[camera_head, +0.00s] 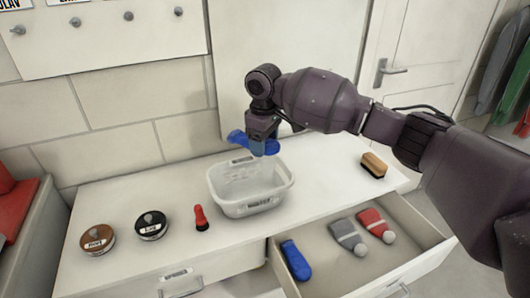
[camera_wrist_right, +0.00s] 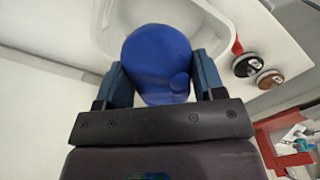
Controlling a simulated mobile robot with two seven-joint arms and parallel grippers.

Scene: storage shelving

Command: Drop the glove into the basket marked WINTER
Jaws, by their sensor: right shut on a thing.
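My right gripper (camera_head: 264,146) is shut on a blue glove (camera_head: 240,138) and holds it above the white basket (camera_head: 252,207). The basket stands on the white cabinet top, with a small label on its front that is too small to read. In the right wrist view the blue glove (camera_wrist_right: 158,62) sits between the two fingers of the gripper (camera_wrist_right: 162,82), with the basket's rim (camera_wrist_right: 97,25) beyond it. A second blue glove or mitten (camera_head: 296,260) lies in the open drawer. My left gripper is not in view.
The open drawer (camera_head: 335,265) also holds a grey hat-like item (camera_head: 348,236) and a red one (camera_head: 377,225). A brush (camera_head: 373,165), a red-and-black item (camera_head: 201,217), a brown tin (camera_head: 97,239) and a black tin (camera_head: 151,225) stand on the cabinet top. A hook rail (camera_head: 105,38) hangs behind.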

